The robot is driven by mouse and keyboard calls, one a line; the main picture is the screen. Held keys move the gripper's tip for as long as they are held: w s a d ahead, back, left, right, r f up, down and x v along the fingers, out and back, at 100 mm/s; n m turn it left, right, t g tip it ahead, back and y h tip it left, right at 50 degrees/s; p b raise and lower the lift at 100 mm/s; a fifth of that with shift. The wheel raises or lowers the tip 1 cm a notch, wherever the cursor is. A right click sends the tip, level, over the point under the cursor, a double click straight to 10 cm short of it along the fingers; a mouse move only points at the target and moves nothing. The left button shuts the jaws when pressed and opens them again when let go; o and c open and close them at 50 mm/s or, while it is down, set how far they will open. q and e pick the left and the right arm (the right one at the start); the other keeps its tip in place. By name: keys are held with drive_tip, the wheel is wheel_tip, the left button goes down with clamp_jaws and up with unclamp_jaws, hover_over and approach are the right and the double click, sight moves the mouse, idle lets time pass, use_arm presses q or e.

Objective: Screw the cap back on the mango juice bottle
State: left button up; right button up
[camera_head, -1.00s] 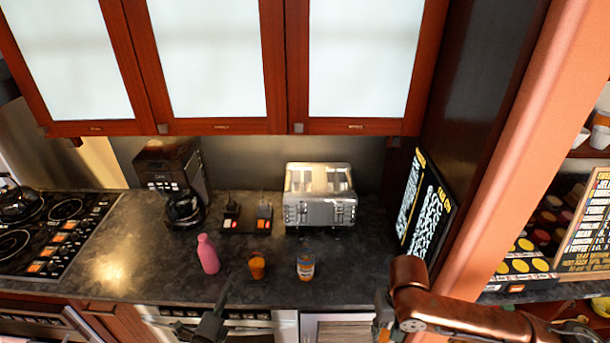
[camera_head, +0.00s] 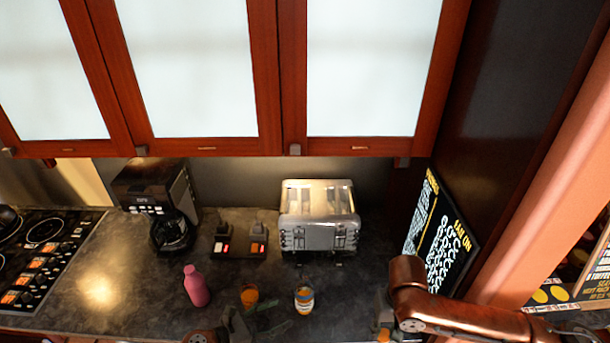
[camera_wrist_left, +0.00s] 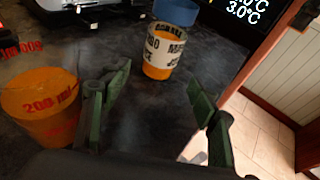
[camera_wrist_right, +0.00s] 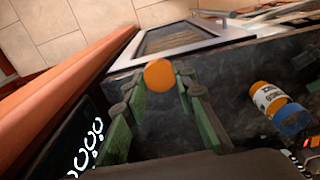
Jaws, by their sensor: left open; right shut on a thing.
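The mango juice bottle (camera_head: 304,298) stands on the counter right of the orange cup. In the left wrist view the bottle (camera_wrist_left: 164,50) shows a white lettered label, a blue upper end and an orange lower part. It also shows in the right wrist view (camera_wrist_right: 272,102). My left gripper (camera_wrist_left: 158,85) is open and empty, with the bottle ahead of its fingers and apart from them. My right gripper (camera_wrist_right: 160,84) is shut on a round orange cap (camera_wrist_right: 158,74), held away from the bottle.
An orange cup (camera_head: 249,295) marked 200 ml stands close to my left gripper, left of the bottle; it also shows in the left wrist view (camera_wrist_left: 42,105). A pink bottle (camera_head: 196,286) stands further left. The toaster (camera_head: 319,218) and coffee maker (camera_head: 157,190) are behind.

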sight(297, 307)
use_arm(q)
drive_tip(key=shift+w+d+f, duration=0.15)
drive_tip(key=shift+w+d, duration=0.25)
drive_tip(key=shift+d, duration=0.2)
use_arm(e)
drive_tip(key=shift+a+r, duration=0.1)
use_arm(q)
drive_tip(key=shift+b+x, duration=0.45)
drive_tip(key=shift+x, duration=3.55)
use_arm(e)
drive_tip(key=shift+f, duration=0.55)
use_arm(q)
drive_tip(key=shift+c, duration=0.6)
drive_tip(key=shift+a, duration=0.1)
drive_tip(key=c, duration=0.6)
use_arm(e)
drive_tip(key=shift+s, duration=0.1)
